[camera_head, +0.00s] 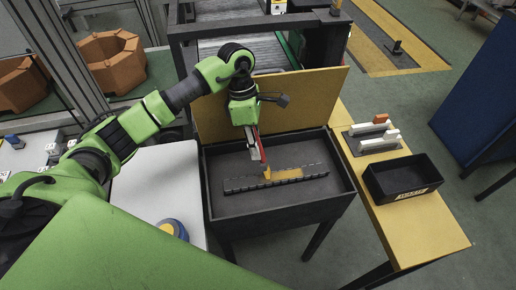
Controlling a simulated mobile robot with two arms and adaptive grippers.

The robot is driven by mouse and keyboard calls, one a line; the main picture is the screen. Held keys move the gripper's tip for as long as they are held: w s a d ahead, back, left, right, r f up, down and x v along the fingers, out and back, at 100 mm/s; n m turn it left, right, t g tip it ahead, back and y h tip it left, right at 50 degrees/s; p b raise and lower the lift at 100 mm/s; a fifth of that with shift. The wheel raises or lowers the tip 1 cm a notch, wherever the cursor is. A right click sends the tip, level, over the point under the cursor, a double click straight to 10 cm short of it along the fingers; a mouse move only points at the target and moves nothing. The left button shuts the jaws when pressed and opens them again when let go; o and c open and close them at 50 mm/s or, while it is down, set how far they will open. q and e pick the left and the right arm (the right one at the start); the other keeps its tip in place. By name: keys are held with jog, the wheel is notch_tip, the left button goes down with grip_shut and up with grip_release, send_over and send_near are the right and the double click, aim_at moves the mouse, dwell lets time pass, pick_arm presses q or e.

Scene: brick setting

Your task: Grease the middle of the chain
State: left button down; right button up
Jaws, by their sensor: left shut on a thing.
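The chain (240,184) is a dark, segmented strip lying across the floor of the black bin (230,208). A yellow patch, which looks like grease, shows along its middle and right of the middle. My left gripper (257,146) hangs over the bin's back part, pointing down. It is shut on a slim tool with a red part, probably a brush (262,157). The tool's yellow lower end is at the middle of the chain and appears to touch it. The gripper's fingers partly hide the tool. My right gripper is not in view.
A yellow panel (310,98) stands upright behind the bin. On the yellow table at right are a dark mat with white and orange-red handled tools (376,143) and an empty-looking black box (402,176). A white surface (155,190) with a blue-and-yellow round item (172,229) is at left.

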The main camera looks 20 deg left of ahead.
aim_at(258, 137)
pick_arm(q)
jog(key=shift+v, duration=0.9)
jog(key=shift+w+d+r+p, duration=0.15)
jog(key=shift+d+r+p, duration=0.4)
jog(key=shift+r, duration=0.25)
jog(key=shift+a+r+p, duration=0.1)
jog(key=shift+r+p, duration=0.25)
jog(key=shift+r, duration=0.35)
jog(key=shift+a+r+p, duration=0.1)
jog(key=shift+r+p, duration=0.25)
jog(key=shift+r, duration=0.8)
